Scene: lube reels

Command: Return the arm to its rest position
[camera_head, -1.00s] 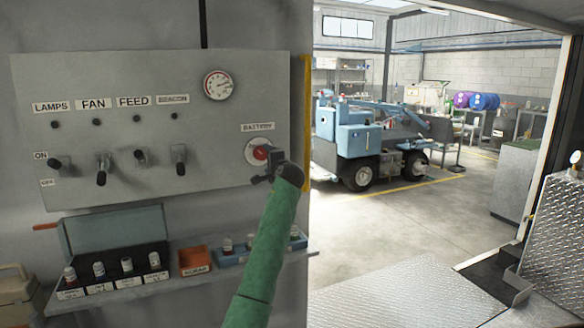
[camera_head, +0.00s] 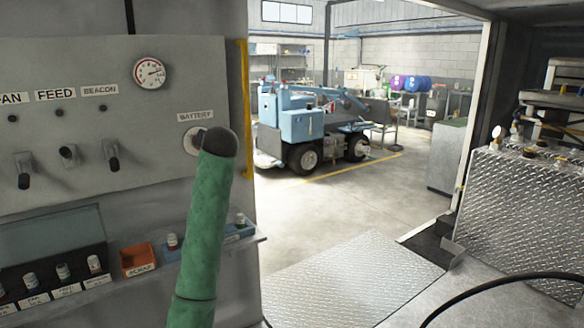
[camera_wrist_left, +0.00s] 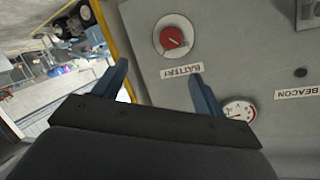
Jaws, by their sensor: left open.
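My arm in a green sleeve (camera_head: 205,225) rises from the bottom of the head view, its dark end in front of the battery switch (camera_head: 190,141). Only the pale edge of that switch shows there; the gripper is hidden. In the left wrist view my left gripper (camera_wrist_left: 158,70) is open, with blue-grey fingers apart and nothing between them. The red knob of the battery switch (camera_wrist_left: 173,38) shows beyond the fingertips, clear of them. The BATTERY label (camera_wrist_left: 182,70) appears upside down near one fingertip. My right gripper is not in view.
The grey panel (camera_head: 90,75) carries several toggle switches and a gauge (camera_head: 149,72). A shelf below holds small bottles and an orange scrap bin (camera_head: 138,260). A diamond-plate box (camera_head: 525,205) stands right. Open floor (camera_head: 345,215) leads to a blue vehicle (camera_head: 300,125).

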